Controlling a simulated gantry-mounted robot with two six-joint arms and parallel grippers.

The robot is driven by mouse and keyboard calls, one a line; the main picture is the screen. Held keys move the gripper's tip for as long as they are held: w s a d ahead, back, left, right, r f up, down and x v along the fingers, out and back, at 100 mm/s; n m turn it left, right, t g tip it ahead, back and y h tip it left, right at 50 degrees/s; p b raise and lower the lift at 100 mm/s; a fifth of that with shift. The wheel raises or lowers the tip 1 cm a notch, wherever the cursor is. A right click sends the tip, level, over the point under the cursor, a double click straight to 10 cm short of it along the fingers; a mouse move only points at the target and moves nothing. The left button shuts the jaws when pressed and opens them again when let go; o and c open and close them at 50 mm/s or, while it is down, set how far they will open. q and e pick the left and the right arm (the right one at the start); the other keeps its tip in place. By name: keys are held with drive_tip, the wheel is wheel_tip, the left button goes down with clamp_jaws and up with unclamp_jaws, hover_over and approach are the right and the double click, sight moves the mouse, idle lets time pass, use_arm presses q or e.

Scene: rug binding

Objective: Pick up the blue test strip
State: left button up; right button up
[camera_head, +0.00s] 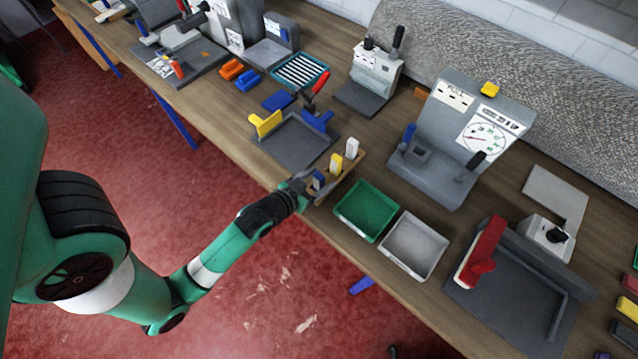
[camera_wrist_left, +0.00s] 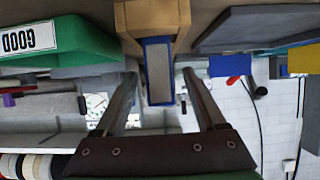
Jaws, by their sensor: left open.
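The blue test strip (camera_head: 318,181) stands upright in the wooden rack (camera_head: 345,176), at the end nearest my left arm. A yellow strip (camera_head: 336,163) and a white strip (camera_head: 352,148) stand behind it in the same rack. My left gripper (camera_head: 306,184) is open beside the blue strip. In the left wrist view the blue strip (camera_wrist_left: 159,73) shows a grey face with blue edges, projecting from the wooden rack (camera_wrist_left: 152,18). It lies between the two separated fingers of the left gripper (camera_wrist_left: 158,76), with a gap visible on each side. The right gripper is not in view.
A green bin (camera_head: 346,222) and a grey bin (camera_head: 391,260) stand right of the rack. The green bin reads GOOD in the wrist view (camera_wrist_left: 75,45). A dark fixture with yellow and blue blocks (camera_head: 293,150) stands left of the rack. A grey dial machine (camera_head: 430,150) stands behind.

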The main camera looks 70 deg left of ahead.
sight(320, 177)
use_arm(q)
clamp_jaws()
idle(0.4)
drive_tip(key=shift+r, duration=0.3)
drive_tip(key=r, duration=0.1)
drive_tip(key=r+p, duration=0.2)
drive_tip(key=shift+w+d+r, duration=0.1)
drive_tip(key=shift+d+r, duration=0.15)
drive_tip(key=shift+d, duration=0.05)
drive_tip(key=d+r+p, duration=0.9)
drive_tip(key=d+p, duration=0.4)
drive_tip(key=p, duration=0.6)
drive_tip(key=shift+s+d, duration=0.15)
drive_tip(key=shift+s, duration=0.3)
